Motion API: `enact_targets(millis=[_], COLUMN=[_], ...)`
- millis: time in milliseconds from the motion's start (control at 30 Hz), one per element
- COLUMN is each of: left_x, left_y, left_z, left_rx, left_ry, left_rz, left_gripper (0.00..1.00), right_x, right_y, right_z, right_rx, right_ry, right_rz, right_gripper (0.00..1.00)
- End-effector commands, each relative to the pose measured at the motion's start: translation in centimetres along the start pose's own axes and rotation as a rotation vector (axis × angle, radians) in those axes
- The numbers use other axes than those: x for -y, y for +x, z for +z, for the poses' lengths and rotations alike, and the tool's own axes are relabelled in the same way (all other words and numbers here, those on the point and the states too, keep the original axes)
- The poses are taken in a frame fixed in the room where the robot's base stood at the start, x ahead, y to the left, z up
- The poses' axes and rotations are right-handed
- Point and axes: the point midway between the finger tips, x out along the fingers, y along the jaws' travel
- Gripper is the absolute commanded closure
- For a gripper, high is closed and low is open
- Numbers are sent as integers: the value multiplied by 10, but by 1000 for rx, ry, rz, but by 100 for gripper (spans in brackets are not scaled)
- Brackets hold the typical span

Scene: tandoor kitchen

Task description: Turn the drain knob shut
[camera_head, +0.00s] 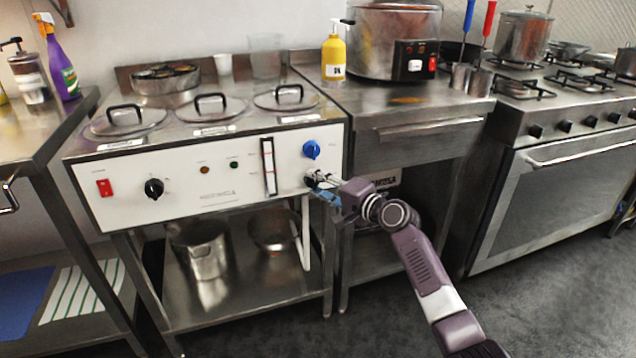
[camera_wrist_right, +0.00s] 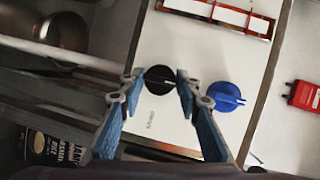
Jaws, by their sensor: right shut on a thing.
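My right gripper (camera_head: 318,183) is at the right end of the white front panel (camera_head: 235,205), just below the blue knob (camera_head: 312,149). In the right wrist view its two blue-padded fingers (camera_wrist_right: 157,79) are on either side of a round black knob (camera_wrist_right: 158,84), shut on it. This looks like the drain knob; the small label beside it is too blurred to read. The blue knob (camera_wrist_right: 226,97) sits beside the right finger, apart from it. My left gripper is not in view.
Another black knob (camera_head: 154,188) and a red switch (camera_head: 104,187) are on the panel's left. A white pipe (camera_head: 302,240) hangs below the panel, near a steel pot (camera_head: 201,252) on the lower shelf. A counter with a yellow bottle (camera_head: 334,58) stands to the right.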

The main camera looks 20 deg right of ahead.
Motion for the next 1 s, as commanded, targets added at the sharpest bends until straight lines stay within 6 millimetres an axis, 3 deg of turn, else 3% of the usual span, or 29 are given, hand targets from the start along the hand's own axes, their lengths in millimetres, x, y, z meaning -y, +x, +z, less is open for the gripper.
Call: enact_targets(millis=[400,433,567,1000], left_x=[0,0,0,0], left_y=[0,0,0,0], left_z=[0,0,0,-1], left_rx=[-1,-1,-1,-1], left_ry=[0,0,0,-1], left_rz=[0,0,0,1], left_gripper=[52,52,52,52], right_x=[2,2,1,-1], right_y=[0,0,0,-10], right_z=[0,0,0,0], right_rx=[-1,-1,0,-1], right_ry=[-5,-5,-5,-5], right_rz=[-1,-1,-1,1], right_gripper=[93,66,52,52])
